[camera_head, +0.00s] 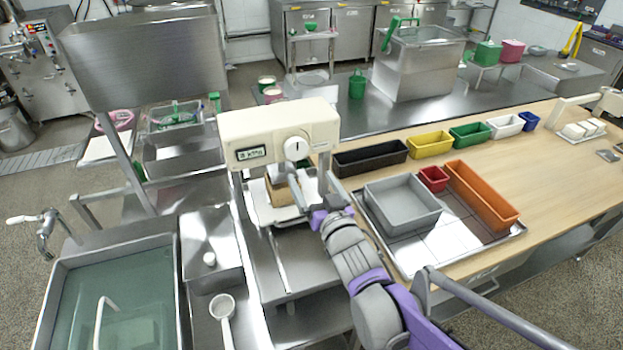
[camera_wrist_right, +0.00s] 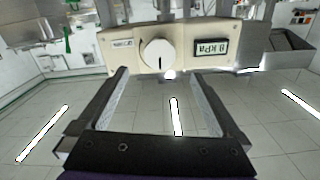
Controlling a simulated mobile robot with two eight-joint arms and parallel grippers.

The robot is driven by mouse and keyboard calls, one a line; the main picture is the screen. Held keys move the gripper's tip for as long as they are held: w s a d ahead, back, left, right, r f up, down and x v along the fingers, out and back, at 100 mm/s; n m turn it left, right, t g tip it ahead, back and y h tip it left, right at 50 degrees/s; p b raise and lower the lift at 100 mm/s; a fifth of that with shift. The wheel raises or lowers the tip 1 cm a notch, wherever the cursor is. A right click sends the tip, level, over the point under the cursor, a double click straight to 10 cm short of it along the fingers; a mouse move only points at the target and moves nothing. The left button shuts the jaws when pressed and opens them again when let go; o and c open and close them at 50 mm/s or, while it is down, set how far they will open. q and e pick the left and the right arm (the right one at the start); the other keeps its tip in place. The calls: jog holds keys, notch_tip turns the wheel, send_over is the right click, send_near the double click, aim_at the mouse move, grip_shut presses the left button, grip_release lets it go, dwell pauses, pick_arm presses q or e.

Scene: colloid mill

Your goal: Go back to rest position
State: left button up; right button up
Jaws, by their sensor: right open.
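My right gripper (camera_head: 303,182) is in front of a cream machine (camera_head: 285,124) with a round white knob (camera_head: 297,148) and a small display. In the right wrist view, the gripper (camera_wrist_right: 160,76) has its two fingers wide apart with nothing between them. The machine's knob (camera_wrist_right: 156,53) and display (camera_wrist_right: 210,47) appear upside down beyond the fingertips. A tan block-like item (camera_head: 283,192) sits under the machine's head, partly hidden by the gripper; I cannot tell whether they touch. My left gripper is not in view.
A metal tray (camera_head: 405,268) right of my arm bears a grey bin (camera_head: 402,205), a small red bin (camera_head: 433,179) and an orange bin (camera_head: 484,195). Coloured bins line the wooden table behind. A water-filled sink (camera_head: 130,300) and a white ladle (camera_head: 223,308) are at lower left.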

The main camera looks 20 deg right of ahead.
jog(key=s+f+n+g+p, duration=0.1)
jog(key=s+f+g, duration=0.5)
jog(key=s, duration=0.6)
jog(key=s+f+g, duration=0.6)
jog(key=s+f, duration=0.4)
jog(key=s, duration=0.2)
jog(key=shift+s+f+n+g+h+p, duration=0.3)
jog(key=shift+n+p, duration=0.1)
dwell(5.2)
